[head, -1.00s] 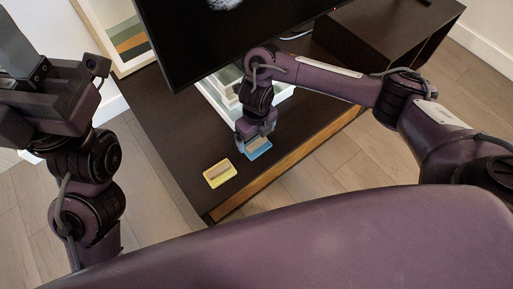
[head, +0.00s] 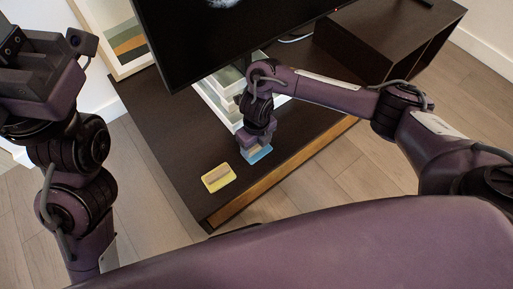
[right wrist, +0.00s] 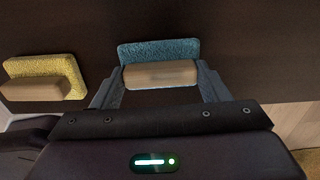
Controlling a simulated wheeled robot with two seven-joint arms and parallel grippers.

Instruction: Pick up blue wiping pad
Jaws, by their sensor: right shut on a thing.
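The blue wiping pad (head: 258,156) is at the dark table, under my right gripper (head: 254,147) in the head view. In the right wrist view the blue wiping pad (right wrist: 158,49) has a fuzzy blue base and a tan handle block. The right gripper (right wrist: 160,76) is shut on that handle, with one finger at each end. I cannot tell whether the pad is touching the tabletop. My left gripper (head: 30,45) is raised at the upper left of the head view, away from the table; its fingers do not show clearly.
A yellow pad (head: 218,177) with a similar block lies on the table (head: 180,150), left of the blue one; it also shows in the right wrist view (right wrist: 45,78). A monitor (head: 230,40) and white stacked items (head: 222,100) stand behind. A dark open box (head: 385,45) is at right.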

